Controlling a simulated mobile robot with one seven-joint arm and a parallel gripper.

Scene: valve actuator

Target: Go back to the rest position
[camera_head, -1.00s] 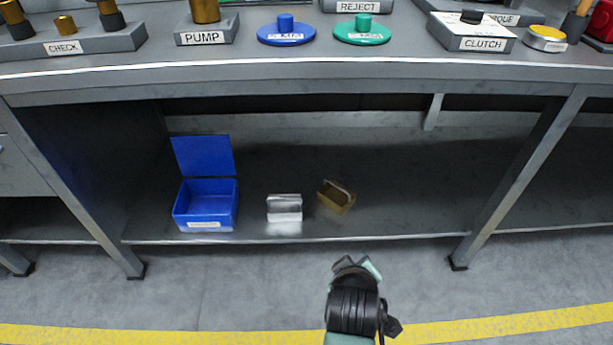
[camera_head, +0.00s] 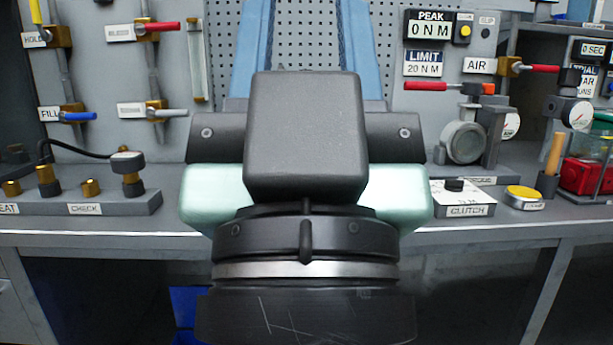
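My gripper (camera_head: 306,150) is raised close in front of the head camera and fills the middle of the picture. I see its dark wrist rings, a grey box-shaped housing and pale green parts on both sides. Its fingertips are hidden behind the housing, so I cannot tell whether it is open, shut or holding anything. It hides the middle of the workbench (camera_head: 465,236).
Behind my gripper stand two blue uprights (camera_head: 252,45) and a grey pegboard. The clutch block (camera_head: 462,196), yellow button (camera_head: 523,192) and gauge (camera_head: 463,142) are on the right. A blue box (camera_head: 184,305) partly shows below.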

